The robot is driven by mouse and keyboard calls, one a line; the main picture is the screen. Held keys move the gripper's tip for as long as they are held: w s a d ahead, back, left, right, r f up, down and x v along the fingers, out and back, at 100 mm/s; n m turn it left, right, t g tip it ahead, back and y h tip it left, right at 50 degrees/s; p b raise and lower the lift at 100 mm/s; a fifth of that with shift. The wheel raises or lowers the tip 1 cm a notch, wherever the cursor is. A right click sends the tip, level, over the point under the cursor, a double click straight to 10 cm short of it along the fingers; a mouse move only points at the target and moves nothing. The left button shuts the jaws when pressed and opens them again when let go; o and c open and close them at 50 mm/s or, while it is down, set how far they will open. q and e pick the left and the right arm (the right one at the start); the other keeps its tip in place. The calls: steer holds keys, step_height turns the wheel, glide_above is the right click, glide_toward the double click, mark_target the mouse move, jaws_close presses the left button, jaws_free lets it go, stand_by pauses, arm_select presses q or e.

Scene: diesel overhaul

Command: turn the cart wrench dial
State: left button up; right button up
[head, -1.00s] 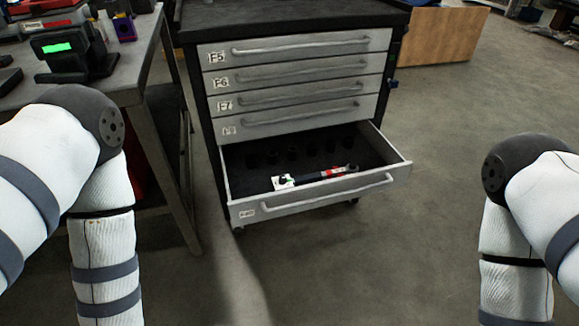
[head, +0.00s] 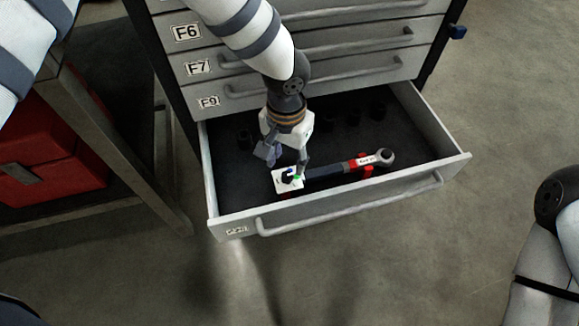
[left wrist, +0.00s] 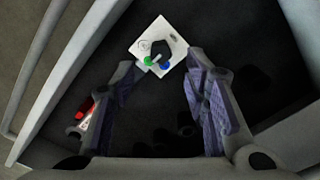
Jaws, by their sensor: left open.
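The torque wrench (head: 329,171) lies in the open bottom drawer, with a dark handle, red parts and a round ratchet head at right. At its left end is a white square plate (head: 279,186) with a dark dial knob (head: 287,175) and blue and green marks. The plate (left wrist: 145,44) and knob (left wrist: 160,49) also show in the left wrist view. My left gripper (head: 285,162) is open just above the plate. In the left wrist view its fingers (left wrist: 160,72) stand apart, with the knob slightly beyond the gap between their tips. My right gripper is out of view.
The open drawer (head: 345,202) has side walls and a front handle around the wrench. Several dark sockets (head: 352,116) stand at its back. Closed drawers rise above it. A workbench with a red box (head: 45,150) underneath stands at left. Floor is clear in front.

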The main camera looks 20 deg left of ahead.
mark_target(287, 175)
arm_select(q)
step_height(287, 175, down, 6)
steer(key=shift+r+b, duration=0.25)
steer(key=shift+b, duration=0.05)
jaws_close()
